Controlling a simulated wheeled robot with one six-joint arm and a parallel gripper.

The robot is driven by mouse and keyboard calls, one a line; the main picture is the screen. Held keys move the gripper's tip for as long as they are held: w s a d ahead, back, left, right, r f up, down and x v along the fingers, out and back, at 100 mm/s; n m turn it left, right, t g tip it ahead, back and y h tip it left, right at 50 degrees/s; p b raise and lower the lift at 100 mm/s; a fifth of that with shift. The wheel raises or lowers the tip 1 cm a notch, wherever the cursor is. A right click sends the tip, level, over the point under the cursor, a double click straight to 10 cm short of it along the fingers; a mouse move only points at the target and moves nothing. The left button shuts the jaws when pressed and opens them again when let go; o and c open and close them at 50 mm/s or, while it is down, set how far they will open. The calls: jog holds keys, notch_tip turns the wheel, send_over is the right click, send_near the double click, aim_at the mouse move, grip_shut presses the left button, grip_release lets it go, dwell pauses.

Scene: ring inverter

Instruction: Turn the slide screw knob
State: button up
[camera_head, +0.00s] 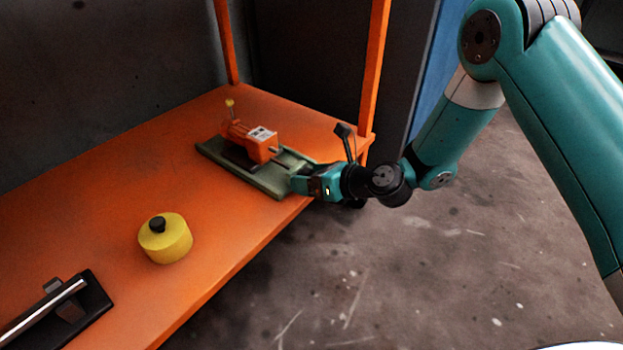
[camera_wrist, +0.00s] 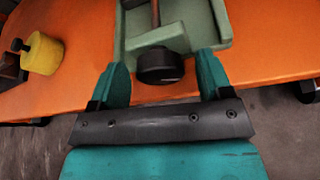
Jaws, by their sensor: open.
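The slide screw knob (camera_wrist: 159,66) is a black round knob at the near end of a green base (camera_wrist: 205,22), with a brownish screw rod (camera_wrist: 155,14) running away from it. In the wrist view the knob sits between the two teal fingers of my gripper (camera_wrist: 162,80), which are open with a gap on each side of it. In the head view my gripper (camera_head: 300,184) is at the right end of the green base (camera_head: 265,180) and hides the knob. An orange machine (camera_head: 250,140) sits on the base.
The orange table (camera_head: 120,180) bears a yellow cylinder (camera_head: 170,243) with a black top and a black holder with a silver rod (camera_head: 60,318) at the lower left. Orange posts (camera_head: 375,65) rise at the table's back and right. Grey floor lies beyond the front edge.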

jog(key=shift+c, duration=0.4)
jog(key=c, duration=0.8)
jog(key=shift+r, duration=0.1)
jog(key=shift+c, duration=0.2)
jog(key=shift+p, duration=0.4)
jog(key=shift+s+r+n+t+p, duration=0.15)
jog(key=shift+n+t+p, duration=0.2)
jog(key=shift+p, duration=0.4)
jog(key=shift+n+h+p, duration=0.4)
jog(key=shift+n+p, duration=0.05)
jog(key=shift+p, duration=0.4)
jog(key=shift+a+f+n+t+h+p, duration=0.1)
jog(key=shift+f+n+t+h+p, duration=0.1)
jog(key=shift+n+t+h+p, duration=0.85)
jog(key=shift+n+y+p, duration=0.25)
jog(key=shift+y+p, duration=0.15)
jog(key=shift+y, duration=0.05)
jog(key=shift+f, duration=0.1)
